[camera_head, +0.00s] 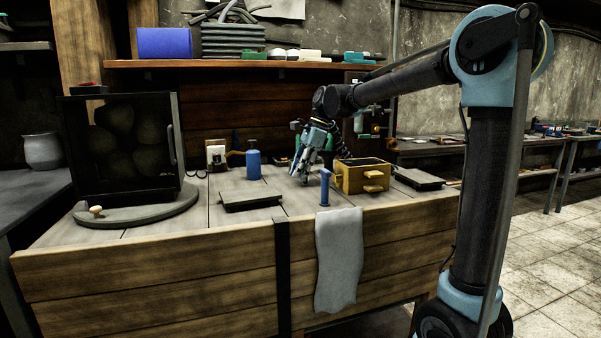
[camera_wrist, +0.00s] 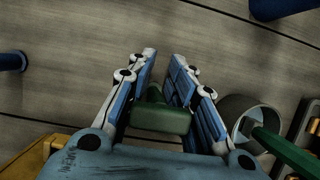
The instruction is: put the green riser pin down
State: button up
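My gripper (camera_head: 306,176) points down over the wooden bench, left of the yellow box. In the wrist view its two fingers (camera_wrist: 163,56) are partly apart, with the green riser pin (camera_wrist: 160,119) between them. The pin's wide block-like end is nearest the palm and its narrower part runs away between the fingers. Both fingers appear to press on its sides. The pin's far end is hidden, and I cannot tell whether it touches the bench top (camera_head: 222,215).
The yellow box (camera_head: 350,181) stands right of my gripper; a blue post (camera_head: 324,188) stands in front. A blue bottle (camera_head: 253,164) and a flat dark plate (camera_head: 250,200) are to the left. A grey cup (camera_wrist: 236,105) is near the fingers. Bare boards lie between.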

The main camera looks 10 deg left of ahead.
jog(key=o, duration=0.6)
jog(key=shift+c, duration=0.2)
jog(key=shift+r, duration=0.1)
jog(key=v, duration=1.2)
